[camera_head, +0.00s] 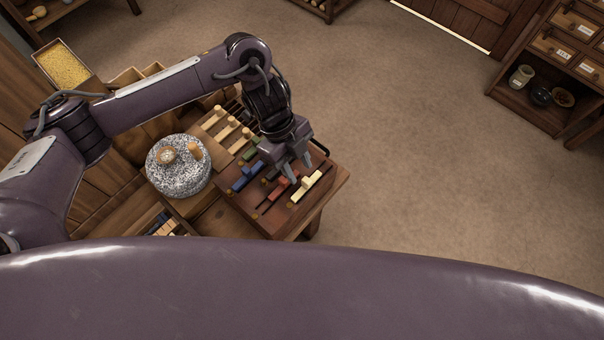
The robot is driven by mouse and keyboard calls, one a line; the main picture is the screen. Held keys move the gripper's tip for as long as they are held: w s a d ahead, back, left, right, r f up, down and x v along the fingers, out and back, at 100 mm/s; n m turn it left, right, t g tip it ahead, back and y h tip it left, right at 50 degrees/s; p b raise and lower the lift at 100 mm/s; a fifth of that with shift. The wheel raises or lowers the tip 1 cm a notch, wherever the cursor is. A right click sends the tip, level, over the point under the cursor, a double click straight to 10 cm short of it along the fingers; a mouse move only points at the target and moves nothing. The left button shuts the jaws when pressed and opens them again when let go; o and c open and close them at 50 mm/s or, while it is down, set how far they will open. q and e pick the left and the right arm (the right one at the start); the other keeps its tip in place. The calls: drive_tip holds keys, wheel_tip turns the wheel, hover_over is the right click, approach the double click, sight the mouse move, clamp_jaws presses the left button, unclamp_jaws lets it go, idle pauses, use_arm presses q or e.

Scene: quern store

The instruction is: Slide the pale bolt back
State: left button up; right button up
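The pale bolt (304,189) is a cream-yellow bar with an upright knob. It lies in a dark track near the right side of a brown board (264,211). My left gripper (299,171) reaches over the board from the upper left, with its fingers pointing down close to the knob of the pale bolt. Its two fingers look parted. I cannot tell whether they touch the knob. My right gripper is not in view.
A red bolt (275,190), a blue bolt (246,178) and a green bolt (250,151) sit on the same board, left of the pale one. A speckled stone quern (178,177) stands left of the board. Open floor (420,170) lies to the right.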

use_arm(q)
drive_tip(key=v, duration=0.3)
drive_tip(key=shift+r, duration=0.1)
idle(0.5)
